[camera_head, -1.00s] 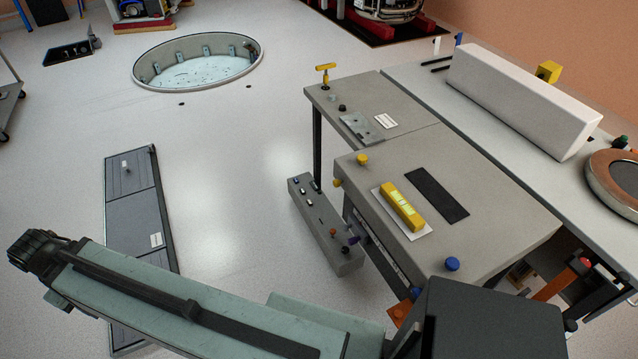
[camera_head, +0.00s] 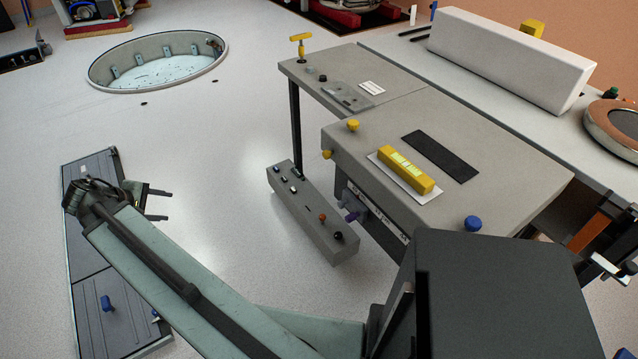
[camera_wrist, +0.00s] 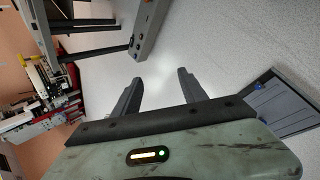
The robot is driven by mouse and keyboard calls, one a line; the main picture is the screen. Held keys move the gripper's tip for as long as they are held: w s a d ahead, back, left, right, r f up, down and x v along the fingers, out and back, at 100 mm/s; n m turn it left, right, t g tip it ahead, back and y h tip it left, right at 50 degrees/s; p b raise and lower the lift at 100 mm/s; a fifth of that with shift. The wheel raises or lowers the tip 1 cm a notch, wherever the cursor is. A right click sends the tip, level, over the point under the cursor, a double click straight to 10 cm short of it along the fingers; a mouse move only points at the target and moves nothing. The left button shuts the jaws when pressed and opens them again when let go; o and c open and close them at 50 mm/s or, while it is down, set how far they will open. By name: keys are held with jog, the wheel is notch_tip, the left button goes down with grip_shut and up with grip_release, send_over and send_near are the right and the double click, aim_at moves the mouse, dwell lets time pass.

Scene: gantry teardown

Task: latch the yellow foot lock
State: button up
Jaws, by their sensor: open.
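My gripper (camera_head: 166,204) is open and empty, held above the floor at the left in the head view, with its two fingers pointing right. Its fingers also show apart in the wrist view (camera_wrist: 160,78), with bare floor between them. I cannot tell which yellow part is the foot lock. A yellow T-handle (camera_head: 300,40) stands on the far end of the grey bench (camera_head: 440,75). A yellow knob (camera_head: 353,125) is on the nearer bench top, and another yellow knob (camera_head: 327,154) is on its side. All are well away from my gripper.
A long grey control box (camera_head: 312,222) with several knobs lies low beside the bench. A dark floor panel (camera_head: 95,230) with a blue knob (camera_head: 106,303) is at the left. A round floor pit (camera_head: 158,67) is at the back. Open floor separates gripper and bench.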

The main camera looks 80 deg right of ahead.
jog(key=s+d+f+g+h+b, duration=0.1)
jog(key=s+d+f+g+b, duration=0.2)
jog(key=s+d, duration=0.4)
jog(key=s+d+f+g+h+b, duration=0.1)
jog(key=s+d+f+h+b, duration=0.1)
jog(key=s+d+f+b, duration=0.5)
jog(key=g+h+b, duration=0.2)
jog(key=g+b, duration=0.5)
jog(key=b, duration=0.3)
send_near(324, 156)
jog(key=x, duration=0.8)
jog(key=shift+s+d, duration=0.15)
jog(key=shift+d, duration=0.05)
grip_shut()
